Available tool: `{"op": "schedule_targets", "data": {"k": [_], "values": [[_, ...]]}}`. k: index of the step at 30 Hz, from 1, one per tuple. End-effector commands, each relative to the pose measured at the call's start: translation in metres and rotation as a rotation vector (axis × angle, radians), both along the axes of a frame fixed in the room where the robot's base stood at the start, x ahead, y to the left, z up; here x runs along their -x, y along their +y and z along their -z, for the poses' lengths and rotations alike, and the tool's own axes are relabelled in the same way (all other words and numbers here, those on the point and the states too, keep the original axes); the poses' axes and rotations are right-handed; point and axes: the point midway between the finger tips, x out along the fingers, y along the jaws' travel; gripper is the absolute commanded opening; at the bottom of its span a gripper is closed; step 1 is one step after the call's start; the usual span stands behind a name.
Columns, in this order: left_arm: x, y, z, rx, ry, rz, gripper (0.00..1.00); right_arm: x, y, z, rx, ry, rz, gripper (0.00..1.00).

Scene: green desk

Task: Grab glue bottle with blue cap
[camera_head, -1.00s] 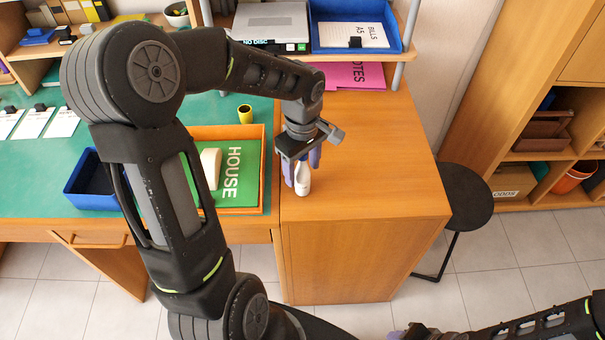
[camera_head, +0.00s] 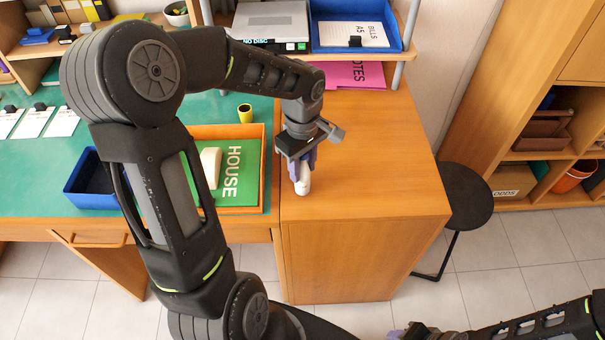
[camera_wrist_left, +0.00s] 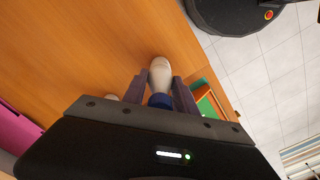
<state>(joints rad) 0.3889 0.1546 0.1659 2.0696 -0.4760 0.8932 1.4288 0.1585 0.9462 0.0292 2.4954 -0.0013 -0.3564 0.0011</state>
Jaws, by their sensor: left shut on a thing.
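The white glue bottle (camera_head: 303,185) stands on the wooden cabinet top near its front left. In the left wrist view the white glue bottle (camera_wrist_left: 160,73) shows its blue cap (camera_wrist_left: 160,100) on the side toward the gripper. My left gripper (camera_head: 301,168) points down over the bottle and is shut on it. In the left wrist view its two purple fingers (camera_wrist_left: 159,88) press on both sides. The cap is hidden in the head view. My right gripper (camera_head: 412,333) is only partly in view at the bottom edge, and its jaws cannot be made out.
An orange tray (camera_head: 265,170) with a green HOUSE book (camera_head: 235,185) lies just left of the bottle. A yellow cup (camera_head: 245,113) and a blue bin (camera_head: 83,187) are on the green desk. The cabinet top (camera_head: 380,160) right of the bottle is clear.

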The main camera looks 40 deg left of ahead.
Motion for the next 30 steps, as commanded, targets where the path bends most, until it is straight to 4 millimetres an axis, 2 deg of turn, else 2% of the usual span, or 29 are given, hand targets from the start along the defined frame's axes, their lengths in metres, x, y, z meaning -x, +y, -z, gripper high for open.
{"op": "schedule_targets", "data": {"k": [1,8,20,25,30], "values": [[0.0,0.0,0.0,0.0,0.0,0.0,0.19,0.0,0.0,0.0,0.0,0.0,0.0,0.36],[0.0,0.0,0.0,0.0,0.0,0.0,0.01,0.0,0.0,0.0,0.0,0.0,0.0,0.36],[0.0,0.0,-0.002,-0.001,-0.001,0.0,0.0,0.0,0.0,0.0,0.0,0.0,0.0,0.36],[-0.001,0.0,-0.017,-0.001,-0.004,0.0,0.0,0.0,0.0,0.001,0.0,0.0,0.0,0.36],[-0.002,0.0,-0.048,-0.001,-0.007,-0.001,0.0,0.0,0.0,0.002,0.0,0.0,0.0,0.36]]}}
